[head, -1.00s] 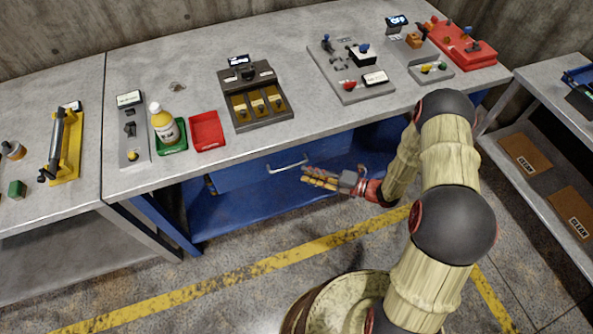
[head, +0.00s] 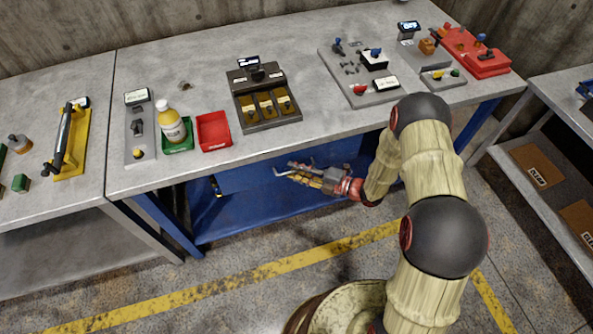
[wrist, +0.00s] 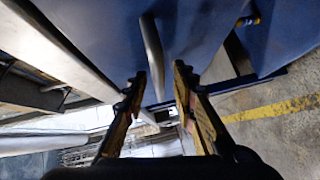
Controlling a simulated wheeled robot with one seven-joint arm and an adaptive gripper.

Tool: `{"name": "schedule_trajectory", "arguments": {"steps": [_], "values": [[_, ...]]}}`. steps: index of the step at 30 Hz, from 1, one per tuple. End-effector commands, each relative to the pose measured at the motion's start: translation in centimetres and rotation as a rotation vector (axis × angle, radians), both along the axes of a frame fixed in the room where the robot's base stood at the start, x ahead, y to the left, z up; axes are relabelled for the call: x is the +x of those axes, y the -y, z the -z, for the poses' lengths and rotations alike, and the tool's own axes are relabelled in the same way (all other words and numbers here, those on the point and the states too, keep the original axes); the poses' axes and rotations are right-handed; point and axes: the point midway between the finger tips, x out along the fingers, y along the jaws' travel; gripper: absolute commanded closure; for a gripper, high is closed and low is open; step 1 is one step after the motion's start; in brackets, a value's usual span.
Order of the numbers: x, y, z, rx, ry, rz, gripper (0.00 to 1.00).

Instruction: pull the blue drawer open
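The blue drawer (head: 245,178) sits under the grey workbench top, and its front appears closed. It fills the upper part of the wrist view (wrist: 95,28). Its grey bar handle (wrist: 152,50) runs down the middle of the wrist view, between the two finger lines. My gripper (head: 297,175) is at the handle, with its fingers pointing left in the head view. In the wrist view my gripper (wrist: 156,82) is open, with one finger on each side of the handle and gaps showing. I cannot tell how deep the handle sits between the fingers.
The workbench top (head: 330,118) overhangs the drawer. A blue lower shelf (head: 240,222) lies beneath it. A bottle (head: 171,126), a red tray (head: 213,131) and several devices stand on top. The floor in front, with a yellow line (head: 250,275), is clear.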

Motion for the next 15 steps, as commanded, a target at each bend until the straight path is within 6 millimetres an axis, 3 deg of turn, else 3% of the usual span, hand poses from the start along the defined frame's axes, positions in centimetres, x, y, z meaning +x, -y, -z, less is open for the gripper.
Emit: {"name": "schedule_trajectory", "arguments": {"steps": [5,15], "values": [[0.0,0.02,-0.04,0.0,0.0,0.0,0.74],[-0.02,0.02,-0.03,0.0,0.0,0.0,0.93]]}}
